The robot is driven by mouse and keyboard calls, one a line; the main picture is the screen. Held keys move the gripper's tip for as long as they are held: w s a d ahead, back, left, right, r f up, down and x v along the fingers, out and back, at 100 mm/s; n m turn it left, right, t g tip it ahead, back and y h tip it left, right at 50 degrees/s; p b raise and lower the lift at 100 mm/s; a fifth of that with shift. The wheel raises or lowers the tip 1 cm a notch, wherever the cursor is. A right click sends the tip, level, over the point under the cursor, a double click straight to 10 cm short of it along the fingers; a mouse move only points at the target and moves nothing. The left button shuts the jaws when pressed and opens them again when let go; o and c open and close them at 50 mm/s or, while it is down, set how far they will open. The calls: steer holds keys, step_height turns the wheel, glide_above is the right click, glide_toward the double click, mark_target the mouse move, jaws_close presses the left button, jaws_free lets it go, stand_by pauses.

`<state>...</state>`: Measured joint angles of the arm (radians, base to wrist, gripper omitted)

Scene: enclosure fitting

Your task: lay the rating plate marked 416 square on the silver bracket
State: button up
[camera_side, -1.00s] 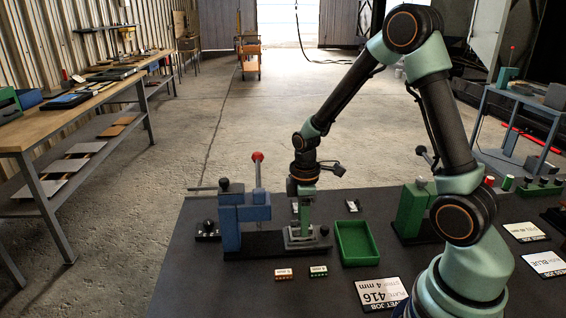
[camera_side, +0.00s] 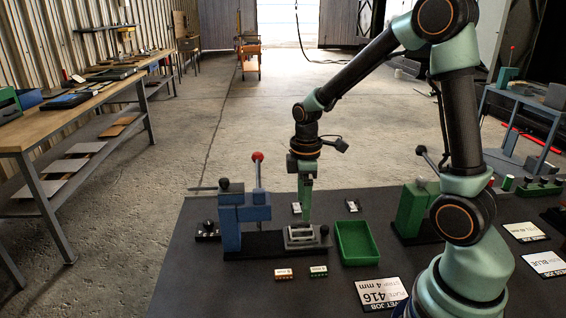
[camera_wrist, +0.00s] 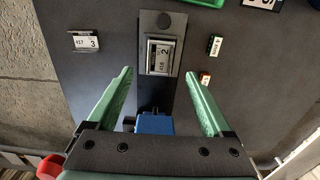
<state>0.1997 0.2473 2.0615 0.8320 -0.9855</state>
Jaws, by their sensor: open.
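The silver bracket (camera_side: 303,242) sits on the black base of the blue toggle press, and its rim shows in the wrist view (camera_wrist: 177,58). A small plate that seems to read 416 with a 2 (camera_wrist: 160,57) lies inside the bracket. Its edges look roughly parallel to the bracket's sides; a slight turn I cannot rule out. My gripper (camera_wrist: 160,85) is open, with nothing between its fingers. It is above the bracket in the side view (camera_side: 305,222), the fingers on either side of the plate in the wrist view and apart from it.
A plate marked 457 and 3 (camera_wrist: 84,41) lies left of the bracket in the wrist view. The blue press (camera_side: 243,215) stands left of the bracket, the green tray (camera_side: 341,252) right. Orange (camera_side: 284,274) and green (camera_side: 318,272) blocks lie in front. A card (camera_side: 381,293) reads 416.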

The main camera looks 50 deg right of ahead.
step_height(320, 180, up, 6)
steer(key=shift+f, duration=0.15)
steer(key=shift+a, duration=0.1)
steer(key=s+a+r+m+t, duration=0.5)
steer(key=s+a+r+m, duration=0.2)
steer(key=r+m, duration=0.1)
steer(key=shift+s+r+m+t, duration=0.2)
steer(key=shift+r+m+t, duration=0.1)
steer(key=shift+m, duration=0.2)
stand_by(0.8)
